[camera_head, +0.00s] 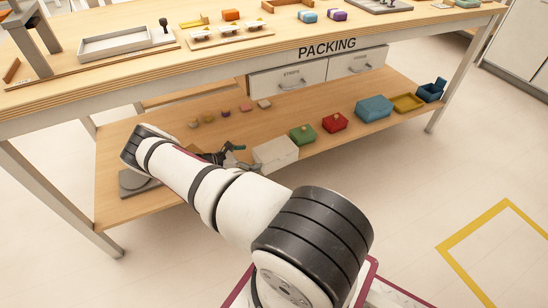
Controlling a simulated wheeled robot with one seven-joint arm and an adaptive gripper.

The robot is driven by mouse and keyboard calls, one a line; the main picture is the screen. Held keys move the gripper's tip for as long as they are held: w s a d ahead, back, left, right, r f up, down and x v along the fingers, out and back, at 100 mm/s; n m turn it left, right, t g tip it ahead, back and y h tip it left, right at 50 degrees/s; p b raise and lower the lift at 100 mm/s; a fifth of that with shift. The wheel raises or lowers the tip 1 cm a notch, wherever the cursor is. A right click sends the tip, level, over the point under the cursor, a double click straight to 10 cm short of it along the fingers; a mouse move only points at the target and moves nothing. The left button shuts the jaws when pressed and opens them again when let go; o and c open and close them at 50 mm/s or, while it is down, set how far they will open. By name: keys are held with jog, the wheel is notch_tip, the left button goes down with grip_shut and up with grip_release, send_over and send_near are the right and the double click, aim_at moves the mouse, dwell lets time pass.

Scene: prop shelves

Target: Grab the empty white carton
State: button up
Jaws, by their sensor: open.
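A white carton (277,152) sits on the lower shelf of the packing table, near its front edge. Its inside cannot be made out from here. My arm reaches in from the lower right, and my dark gripper (246,160) is just left of the carton. The gripper is open, with its fingers at the carton's left side. The arm hides part of the gripper, and I cannot tell whether a finger touches the carton.
The tabletop with drawers (290,79) overhangs the shelf.

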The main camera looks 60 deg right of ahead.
aim_at(267, 155)
jog(key=b+x, duration=0.2)
jog(key=x, duration=0.6)
jog(key=shift+d+f, duration=0.15)
jog(key=c, duration=1)
